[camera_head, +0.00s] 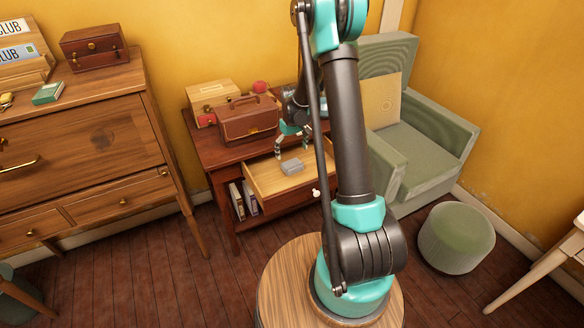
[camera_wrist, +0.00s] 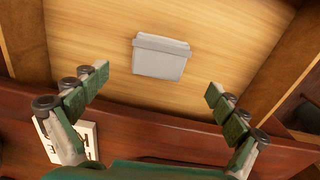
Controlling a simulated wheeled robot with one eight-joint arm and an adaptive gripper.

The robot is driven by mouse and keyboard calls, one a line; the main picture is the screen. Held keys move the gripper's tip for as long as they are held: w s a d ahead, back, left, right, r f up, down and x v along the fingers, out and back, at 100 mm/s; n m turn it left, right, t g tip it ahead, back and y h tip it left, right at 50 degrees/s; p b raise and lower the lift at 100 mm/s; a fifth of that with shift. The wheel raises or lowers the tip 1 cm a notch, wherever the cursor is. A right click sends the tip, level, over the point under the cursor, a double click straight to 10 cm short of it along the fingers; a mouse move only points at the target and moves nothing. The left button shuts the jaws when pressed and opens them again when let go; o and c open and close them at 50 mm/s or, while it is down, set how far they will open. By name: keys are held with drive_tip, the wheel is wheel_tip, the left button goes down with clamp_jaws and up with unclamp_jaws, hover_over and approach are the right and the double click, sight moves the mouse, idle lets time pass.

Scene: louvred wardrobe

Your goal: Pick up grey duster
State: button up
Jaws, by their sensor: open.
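The grey duster (camera_head: 291,166) is a small grey block lying in the open drawer (camera_head: 258,188) of the reddish-brown side table. In the wrist view the duster (camera_wrist: 161,57) lies on the pale wooden drawer floor (camera_wrist: 110,60), beyond the fingertips and roughly centred between them. My gripper (camera_head: 293,145) is just above the drawer, close to the duster in the head view. In the wrist view my gripper (camera_wrist: 158,92) has its two green fingers spread wide with nothing between them. Part of my gripper is hidden behind my arm in the head view.
A brown leather case (camera_head: 248,120), a wooden box (camera_head: 212,97) and a red round thing (camera_head: 261,87) stand on the side table (camera_head: 213,154). Books (camera_head: 243,198) sit below. A green armchair (camera_head: 425,145) is at the right. The drawer walls rise around the duster.

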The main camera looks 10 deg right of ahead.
sight(292, 164)
drive_tip(key=shift+f, duration=3.15)
drive_tip(key=shift+c, duration=0.2)
drive_tip(key=c, duration=1.1)
wheel_tip(292, 164, up, 20)
